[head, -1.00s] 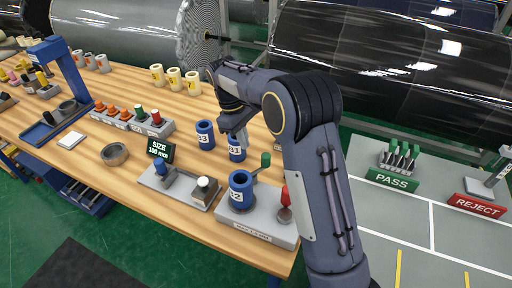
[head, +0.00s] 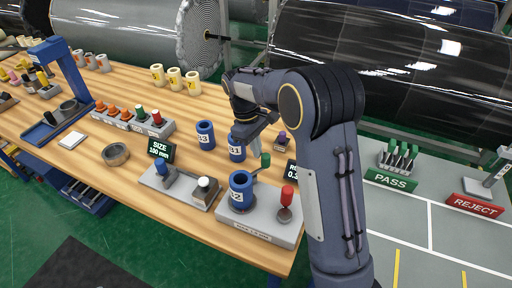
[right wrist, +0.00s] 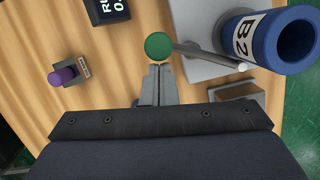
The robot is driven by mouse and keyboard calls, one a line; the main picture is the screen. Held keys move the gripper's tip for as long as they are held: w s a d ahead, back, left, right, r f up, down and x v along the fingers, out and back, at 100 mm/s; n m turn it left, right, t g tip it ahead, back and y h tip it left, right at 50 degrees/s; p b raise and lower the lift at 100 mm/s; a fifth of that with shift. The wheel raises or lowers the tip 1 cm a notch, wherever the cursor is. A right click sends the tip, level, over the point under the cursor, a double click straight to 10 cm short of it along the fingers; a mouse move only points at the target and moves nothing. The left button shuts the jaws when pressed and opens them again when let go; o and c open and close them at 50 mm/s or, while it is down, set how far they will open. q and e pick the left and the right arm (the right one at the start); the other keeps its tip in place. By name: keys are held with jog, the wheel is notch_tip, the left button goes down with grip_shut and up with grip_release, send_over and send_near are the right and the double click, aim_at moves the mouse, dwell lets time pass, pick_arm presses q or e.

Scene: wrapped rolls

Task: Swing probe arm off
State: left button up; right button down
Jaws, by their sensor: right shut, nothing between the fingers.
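The probe arm is a thin grey rod (right wrist: 205,55) with a round green knob (right wrist: 159,46) at one end and a pale tip at the other. In the right wrist view its tip end lies against or just over the blue roll B2 (right wrist: 285,45); I cannot tell if it touches. In the head view the green knob (head: 265,160) stands behind and right of roll B2 (head: 240,188), which is upright on a grey gauge base (head: 262,222). My right gripper (right wrist: 158,68) is shut and empty, its fingertips close beside the knob. My left gripper is out of view.
Blue rolls B1 (head: 237,150) and B3 (head: 205,135) stand behind. A red-topped knob (head: 287,196) is on the gauge base. A purple button (right wrist: 62,76) and a dark display (right wrist: 106,10) are nearby. A SIZE display (head: 161,150) stands left.

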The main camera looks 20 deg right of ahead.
aim_at(268, 156)
jog(key=shift+s+d+m+p, duration=0.2)
jog(key=shift+d+m+p, duration=0.1)
jog(key=shift+m, duration=0.4)
jog(key=shift+s+d+r+m+y+p, duration=0.15)
jog(key=shift+s+m+y+p, duration=0.1)
jog(key=shift+m, duration=0.35)
jog(key=shift+s+d+f+m+y+p, duration=0.1)
jog(key=shift+s+d+m+y+p, duration=0.1)
jog(key=shift+m, duration=0.4)
jog(key=m, duration=0.1)
jog(key=s+m, duration=0.1)
jog(key=shift+d+m+y, duration=0.2)
jog(key=shift+m+y, duration=0.05)
jog(key=shift+m, duration=0.15)
jog(key=m, duration=0.1)
jog(key=s+m+p, duration=0.1)
jog(key=shift+d+m+y, duration=0.15)
jog(key=shift+m+y, duration=0.15)
jog(key=shift+y, duration=0.1)
jog(key=s+m, duration=0.1)
jog(key=m, duration=0.2)
jog(key=shift+s+m+y, duration=0.3)
jog(key=shift+s+y, duration=0.05)
jog(key=shift+y, duration=0.05)
jog(key=shift+s, duration=0.15)
